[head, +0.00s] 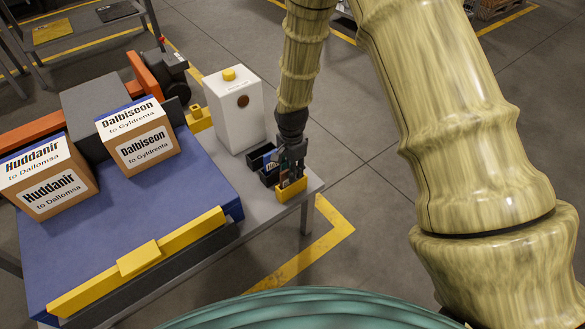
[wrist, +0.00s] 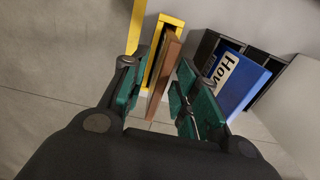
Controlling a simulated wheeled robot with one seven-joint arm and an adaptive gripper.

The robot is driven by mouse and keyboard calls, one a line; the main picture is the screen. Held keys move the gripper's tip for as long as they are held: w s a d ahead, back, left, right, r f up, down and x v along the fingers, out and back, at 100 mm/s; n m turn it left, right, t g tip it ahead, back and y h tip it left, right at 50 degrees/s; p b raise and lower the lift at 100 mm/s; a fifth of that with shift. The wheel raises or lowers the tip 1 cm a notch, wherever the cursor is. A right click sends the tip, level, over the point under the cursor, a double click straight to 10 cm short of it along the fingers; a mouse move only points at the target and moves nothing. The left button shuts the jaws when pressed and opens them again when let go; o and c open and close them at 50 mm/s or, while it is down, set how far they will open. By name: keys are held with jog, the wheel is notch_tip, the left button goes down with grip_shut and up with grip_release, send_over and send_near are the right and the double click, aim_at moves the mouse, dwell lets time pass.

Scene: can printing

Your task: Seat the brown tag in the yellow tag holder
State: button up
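The yellow tag holder (head: 291,191) stands at the front right corner of the grey table. In the wrist view the yellow holder (wrist: 168,22) lies just beyond my fingertips. The brown tag (wrist: 165,72) is a thin upright slab, slightly tilted, with its far part at the yellow holder's opening. How deep it sits there cannot be told. My gripper (wrist: 163,60) has its two green-padded fingers on either side of the tag, with a narrow gap visible on each side. In the head view my gripper (head: 291,160) is just above the holder and hides most of the tag.
Beside the yellow holder is a black holder (wrist: 205,48) with a blue tag (wrist: 241,84) lettered "Hov". A white box (head: 233,112) with a yellow cap stands behind. Two cartons (head: 137,138) (head: 46,180) sit on a blue surface (head: 190,190) at left.

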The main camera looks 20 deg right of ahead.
notch_tip(320, 180, up, 12)
jog(key=p, duration=0.2)
jog(key=shift+r, duration=0.15)
jog(key=s+d+f+n, duration=0.2)
jog(key=s+f+n, duration=0.4)
jog(key=s+f, duration=1.1)
jog(key=s+d+f+n, duration=0.1)
jog(key=s+f+n, duration=0.2)
jog(key=s, duration=0.6)
jog(key=s+f+n, duration=0.4)
jog(key=s+f, duration=0.2)
jog(key=s, duration=0.4)
jog(key=shift+s+d+n, duration=0.2)
jog(key=shift+d+n, duration=0.1)
jog(key=shift+d, duration=0.05)
notch_tip(320, 180, up, 17)
jog(key=p, duration=1.7)
jog(key=shift+r+p, duration=0.2)
jog(key=shift+p, duration=0.1)
